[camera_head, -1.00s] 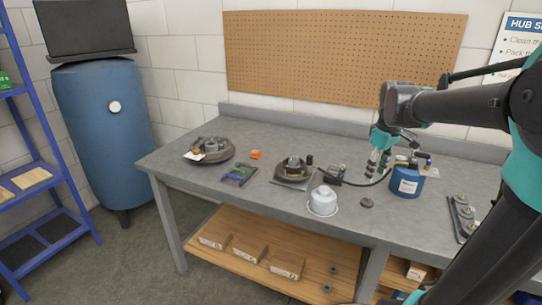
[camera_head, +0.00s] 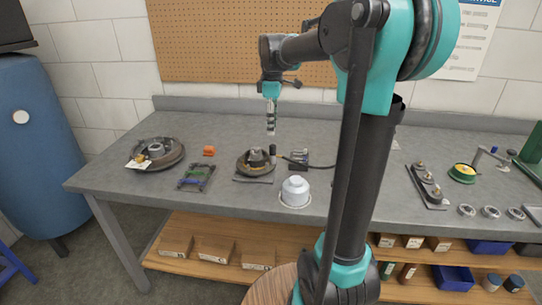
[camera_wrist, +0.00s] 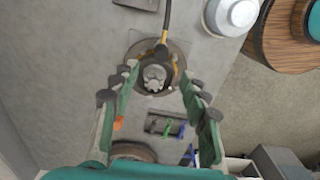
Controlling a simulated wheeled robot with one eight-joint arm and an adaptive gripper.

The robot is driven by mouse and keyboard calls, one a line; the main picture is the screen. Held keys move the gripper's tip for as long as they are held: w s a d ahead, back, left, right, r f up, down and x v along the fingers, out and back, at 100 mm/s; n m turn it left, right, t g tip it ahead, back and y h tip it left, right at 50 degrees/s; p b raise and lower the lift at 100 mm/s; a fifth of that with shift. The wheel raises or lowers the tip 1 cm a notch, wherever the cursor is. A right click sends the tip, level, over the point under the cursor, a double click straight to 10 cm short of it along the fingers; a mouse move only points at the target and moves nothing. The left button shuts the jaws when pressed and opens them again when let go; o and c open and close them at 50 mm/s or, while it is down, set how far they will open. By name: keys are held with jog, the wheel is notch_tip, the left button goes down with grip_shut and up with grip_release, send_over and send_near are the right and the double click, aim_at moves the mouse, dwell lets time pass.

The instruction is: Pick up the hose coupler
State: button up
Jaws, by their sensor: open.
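A black hose (camera_head: 300,162) lies on the bench and runs to the hub assembly (camera_head: 250,167); the wrist view also shows the hose (camera_wrist: 167,20). Its end in the wrist view has a yellowish fitting (camera_wrist: 161,50), which seems to be the hose coupler. It is over the hub's far rim; whether it touches the hub is unclear. My gripper (camera_head: 271,132) hangs fingers-down above the hub area, apart from it. In the wrist view my gripper (camera_wrist: 162,80) is open and empty, its fingers on either side of the hub.
A tool tray (camera_head: 196,177), an orange piece (camera_head: 209,151) and a larger drum (camera_head: 172,157) lie left. A fitting plate (camera_head: 427,187) lies right. My arm hides part of the bench.

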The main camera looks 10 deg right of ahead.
aim_at(273, 145)
notch_tip(273, 145, down, 10)
jog(key=shift+s+d+f, duration=0.1)
jog(key=shift+d+f, duration=0.05)
jog(key=shift+f, duration=0.1)
grip_shut()
dwell(0.6)
